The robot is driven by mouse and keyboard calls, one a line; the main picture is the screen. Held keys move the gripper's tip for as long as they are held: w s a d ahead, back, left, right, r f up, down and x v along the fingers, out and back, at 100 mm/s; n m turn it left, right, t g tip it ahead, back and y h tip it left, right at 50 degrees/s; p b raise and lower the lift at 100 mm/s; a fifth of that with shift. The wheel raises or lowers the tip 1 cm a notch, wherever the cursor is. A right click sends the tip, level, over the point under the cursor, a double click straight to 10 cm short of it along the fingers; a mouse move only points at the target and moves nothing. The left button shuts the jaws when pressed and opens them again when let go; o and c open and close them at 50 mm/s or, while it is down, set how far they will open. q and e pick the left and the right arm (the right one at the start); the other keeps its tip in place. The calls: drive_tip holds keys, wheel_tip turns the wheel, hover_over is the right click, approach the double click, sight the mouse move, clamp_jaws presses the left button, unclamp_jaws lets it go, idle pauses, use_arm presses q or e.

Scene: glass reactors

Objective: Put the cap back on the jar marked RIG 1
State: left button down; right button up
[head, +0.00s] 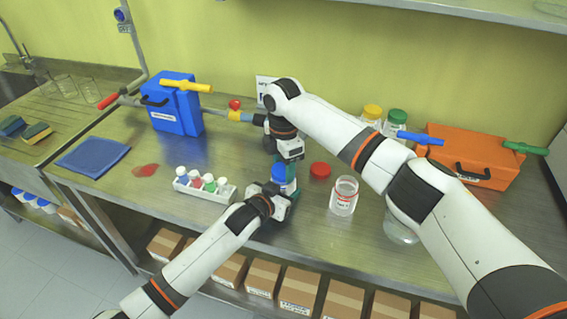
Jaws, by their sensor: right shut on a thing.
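A blue jar-like thing (284,180) stands on the bench between my two grippers, partly hidden by them. My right gripper (286,158) points down and is shut on the top of it, which looks like a blue cap. My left gripper (284,192) is low at its near side; its fingers are too hidden to tell open from shut. A clear open jar (343,197) with a small label stands to the right. A red cap (320,170) lies on the bench between them. I cannot read RIG 1 on any jar.
A white rack (193,192) with several small capped vials stands left. Behind are a blue box (175,112), jars with yellow (372,112) and green (396,118) caps, and an orange box (462,160). A glass vessel (400,232) is partly behind my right arm.

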drive_tip(key=m, duration=0.6)
drive_tip(key=o, duration=0.9)
drive_tip(key=shift+o, duration=0.2)
drive_tip(key=shift+s, duration=0.1)
drive_tip(key=shift+a, duration=0.15)
drive_tip(key=shift+r, duration=2.3)
